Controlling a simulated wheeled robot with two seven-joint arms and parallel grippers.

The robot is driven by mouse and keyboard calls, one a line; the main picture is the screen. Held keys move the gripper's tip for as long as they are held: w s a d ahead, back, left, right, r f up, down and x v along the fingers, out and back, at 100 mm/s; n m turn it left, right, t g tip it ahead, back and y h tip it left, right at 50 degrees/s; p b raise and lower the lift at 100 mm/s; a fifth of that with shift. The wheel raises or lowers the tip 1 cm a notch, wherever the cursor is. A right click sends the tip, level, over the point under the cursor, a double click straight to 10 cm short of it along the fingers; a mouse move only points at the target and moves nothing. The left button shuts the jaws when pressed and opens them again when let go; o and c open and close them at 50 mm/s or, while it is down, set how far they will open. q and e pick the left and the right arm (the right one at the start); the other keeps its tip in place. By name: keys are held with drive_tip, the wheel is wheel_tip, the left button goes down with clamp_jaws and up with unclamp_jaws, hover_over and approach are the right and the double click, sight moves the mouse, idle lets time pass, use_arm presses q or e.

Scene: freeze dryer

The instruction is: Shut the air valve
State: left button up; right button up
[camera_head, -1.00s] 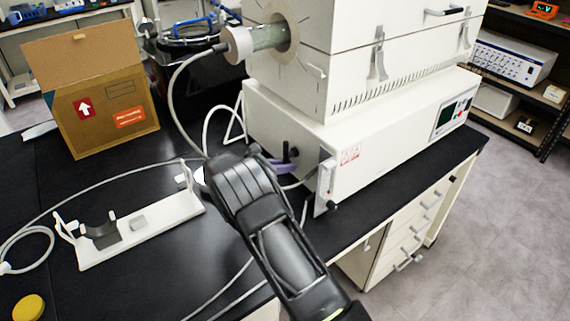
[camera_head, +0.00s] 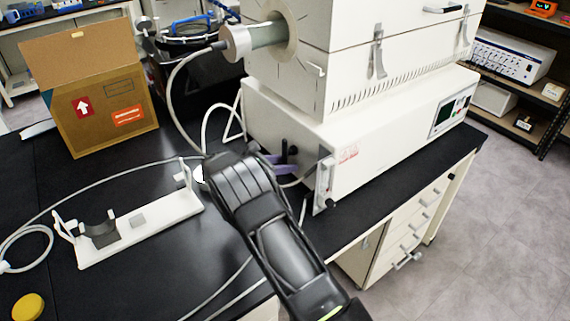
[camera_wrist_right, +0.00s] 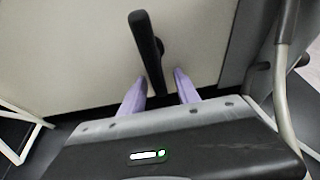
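The air valve (camera_wrist_right: 147,50) shows in the right wrist view as a black bar-shaped handle on the pale side panel of the machine. In the head view it is a small dark piece (camera_head: 284,150) on the machine's left side, partly behind my right arm. My right gripper (camera_wrist_right: 162,82) has two purple fingers standing apart, one on each side of the handle's lower end. A gap shows beside each finger, so it looks open and not clamped. In the head view the purple fingers (camera_head: 270,160) reach toward the panel. My left gripper is not in view.
The white machine (camera_head: 340,140) stands on a black bench (camera_head: 180,240). A flowmeter (camera_head: 325,185) sits on its front corner, close to my right arm. A white stand (camera_head: 140,228), loose tubing, a cardboard box (camera_head: 105,115) and a yellow lid (camera_head: 28,307) are on the left.

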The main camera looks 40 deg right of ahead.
drive_tip(key=b+v, duration=0.1)
drive_tip(key=v, duration=0.6)
drive_tip(key=shift+a+b, duration=0.35)
drive_tip(key=shift+r, duration=0.15)
